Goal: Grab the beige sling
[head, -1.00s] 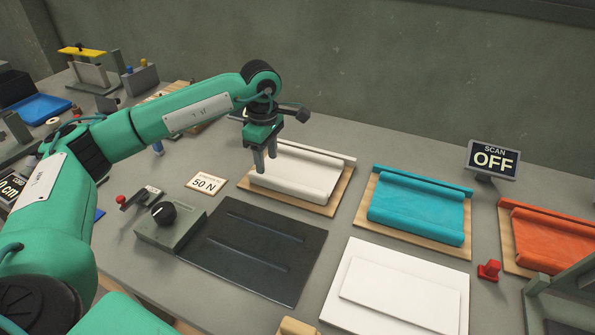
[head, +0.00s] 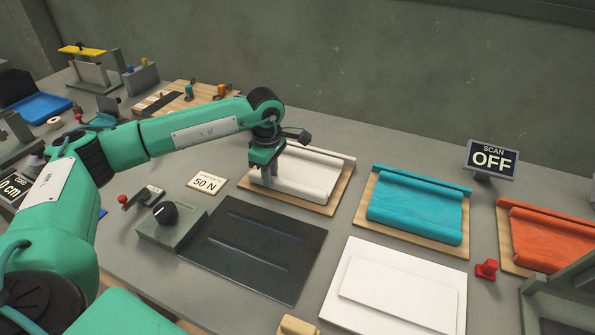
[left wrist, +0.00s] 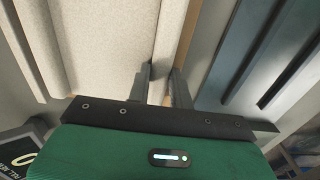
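The beige sling (head: 318,174) lies on a wooden board at the back middle, with a rolled edge along its near side. My left gripper (head: 269,180) points down at the sling's left near end, its fingertips low beside the rolled edge. In the left wrist view the sling (left wrist: 100,45) fills the upper left. There the gripper's two fingers (left wrist: 161,82) stand apart, with the rolled edge running down towards the gap between them. I see no clear grip on the cloth; contact at the tips is hard to tell. My right gripper is not in view.
A turquoise sling (head: 418,207) and an orange sling (head: 550,238) lie on boards to the right. A dark plate (head: 250,250), a knob box (head: 170,225) and a "50 N" card (head: 206,183) are nearer. A white slab (head: 400,290) and a "SCAN OFF" sign (head: 492,160) stand rightward.

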